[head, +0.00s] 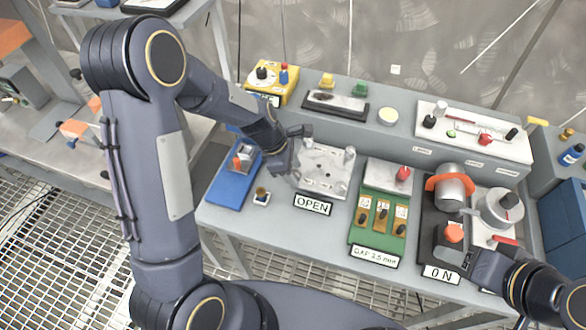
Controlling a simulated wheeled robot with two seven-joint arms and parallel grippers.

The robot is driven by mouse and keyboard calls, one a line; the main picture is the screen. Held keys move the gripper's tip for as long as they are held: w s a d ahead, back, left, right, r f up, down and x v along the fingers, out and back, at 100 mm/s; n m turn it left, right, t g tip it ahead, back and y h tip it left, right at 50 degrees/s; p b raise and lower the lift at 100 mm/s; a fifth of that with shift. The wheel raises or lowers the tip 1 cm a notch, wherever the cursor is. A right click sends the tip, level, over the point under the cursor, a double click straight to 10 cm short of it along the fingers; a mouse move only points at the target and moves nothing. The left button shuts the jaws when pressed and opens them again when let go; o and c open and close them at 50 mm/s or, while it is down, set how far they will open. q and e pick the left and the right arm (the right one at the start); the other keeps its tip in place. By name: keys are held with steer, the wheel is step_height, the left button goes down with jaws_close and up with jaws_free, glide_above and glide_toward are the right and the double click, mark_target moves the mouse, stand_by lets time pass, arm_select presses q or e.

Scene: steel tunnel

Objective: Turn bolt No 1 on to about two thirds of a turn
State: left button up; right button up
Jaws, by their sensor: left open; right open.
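A green block (370,228) on the bench carries three small brass-coloured fittings (383,215) with pale labels too small to read. A sign reading "GAP 2.5 mm" (373,255) is at its front. I cannot tell for sure which part is bolt No 1. My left gripper (297,155) is open at the left edge of a light grey plate (325,172) with upright posts, behind the "OPEN" sign (313,204). My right gripper (460,236) is open beside an orange knob (453,232) on a dark base, right of the green block. Neither gripper is at the green block.
A blue tray (230,188) lies left of the plate. A silver cylinder with an orange ring (452,187) and a round grey device (500,208) stand at right. An "0 N" sign (441,273) is in front. A raised shelf behind holds a yellow box (268,80) and a white panel (475,133).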

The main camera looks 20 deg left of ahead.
arm_select(q)
steer(key=shift+c, duration=0.4)
steer(key=c, duration=0.9)
